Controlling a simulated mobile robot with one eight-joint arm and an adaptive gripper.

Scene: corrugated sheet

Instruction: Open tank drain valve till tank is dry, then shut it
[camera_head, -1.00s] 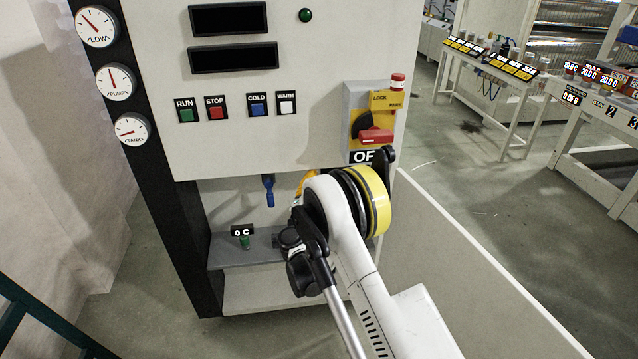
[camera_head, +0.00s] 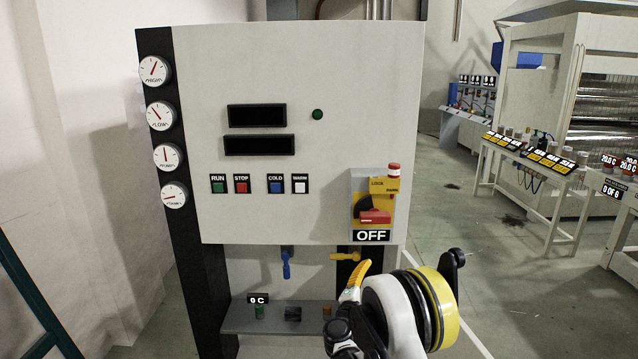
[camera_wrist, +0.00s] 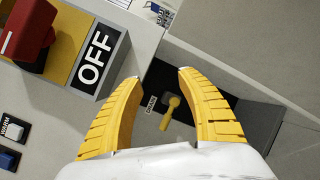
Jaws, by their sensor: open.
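The yellow valve handle (camera_head: 345,257) sits under the panel's lower edge, beneath the OFF switch. In the head view my gripper (camera_head: 360,272) is just below and right of the handle, partly hidden by my arm. The lowest gauge (camera_head: 174,195) has its needle pointing left.
A blue valve handle (camera_head: 286,263) hangs left of the yellow one. The red rotary switch (camera_head: 375,216) reads OFF. A shelf (camera_head: 275,318) with a 0 C display is below. Open floor lies right, before benches (camera_head: 545,160).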

